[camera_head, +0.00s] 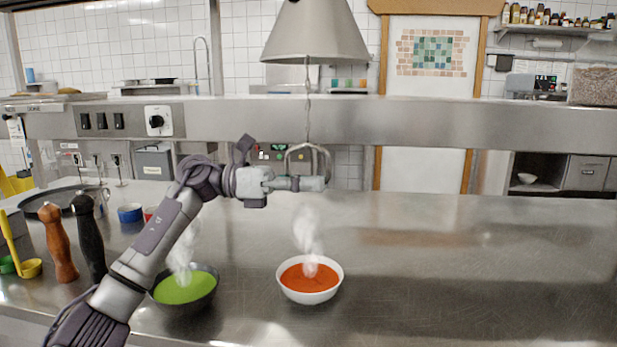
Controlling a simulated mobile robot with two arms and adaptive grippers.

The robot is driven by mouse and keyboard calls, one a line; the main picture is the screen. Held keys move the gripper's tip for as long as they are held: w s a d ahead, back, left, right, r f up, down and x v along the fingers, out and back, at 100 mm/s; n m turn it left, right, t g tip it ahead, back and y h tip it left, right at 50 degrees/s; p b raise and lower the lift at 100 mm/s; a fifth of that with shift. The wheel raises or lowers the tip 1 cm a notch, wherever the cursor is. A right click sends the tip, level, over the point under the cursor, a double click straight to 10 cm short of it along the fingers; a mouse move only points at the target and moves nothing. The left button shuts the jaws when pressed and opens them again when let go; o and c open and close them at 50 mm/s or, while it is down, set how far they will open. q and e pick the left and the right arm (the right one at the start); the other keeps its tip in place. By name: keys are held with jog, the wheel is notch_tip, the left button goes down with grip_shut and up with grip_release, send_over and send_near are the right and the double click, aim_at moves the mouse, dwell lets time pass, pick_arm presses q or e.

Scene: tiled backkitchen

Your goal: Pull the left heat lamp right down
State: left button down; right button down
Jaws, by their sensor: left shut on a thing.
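One heat lamp (315,35) with a pale conical shade shows at the top centre, above the steel shelf. No second lamp is in view. A thin cord hangs from it to a curved metal pull handle (327,158) below the shelf. My left gripper (312,183) reaches in from the left and is shut on the lower part of this handle. The fingers hide some of the handle. My right gripper is not in view.
A white bowl of steaming orange soup (308,280) stands below the gripper. A dark bowl of green soup (187,290) sits beside my left arm. Pepper mills (60,243) stand at the left. The steel counter (480,260) is clear at the right.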

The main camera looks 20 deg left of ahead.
pick_arm(q)
jog(key=shift+f, duration=0.35)
jog(key=c, duration=1.3)
grip_release()
jog(key=shift+o, duration=0.4)
jog(key=shift+r, duration=0.1)
jog(key=v, duration=1.2)
